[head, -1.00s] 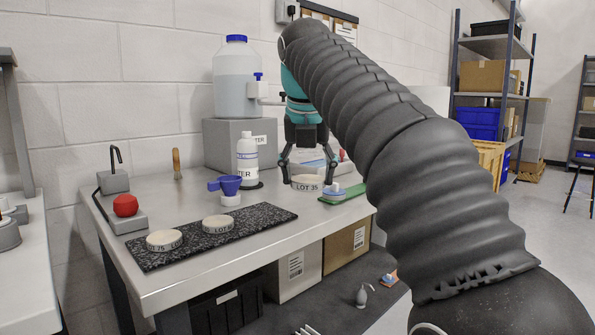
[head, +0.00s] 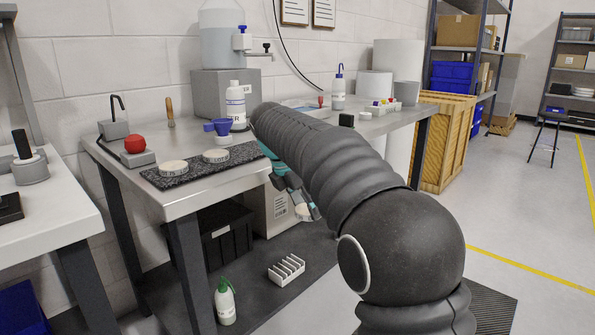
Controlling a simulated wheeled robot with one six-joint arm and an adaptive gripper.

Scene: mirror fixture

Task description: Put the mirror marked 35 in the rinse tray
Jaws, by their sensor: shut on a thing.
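My gripper (head: 306,204) is in front of the bench's front edge, below its top and largely hidden by my own arm. It is shut on the pale round mirror marked 35 (head: 303,211), of which only a sliver shows; its label is not readable now. Two other pale mirrors, a left one (head: 173,168) and a right one (head: 216,156), lie on the speckled black mat (head: 198,172). A low pale bluish thing (head: 300,104) lies at the back of the bench behind my arm; I cannot tell whether it is the rinse tray.
The steel bench (head: 180,203) holds a red knob (head: 135,144), a blue funnel (head: 221,127), a white bottle (head: 235,105) and a grey box (head: 210,88). A white rack (head: 286,270) and a green-capped bottle (head: 225,301) stand on the lower shelf. Open floor lies at the right.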

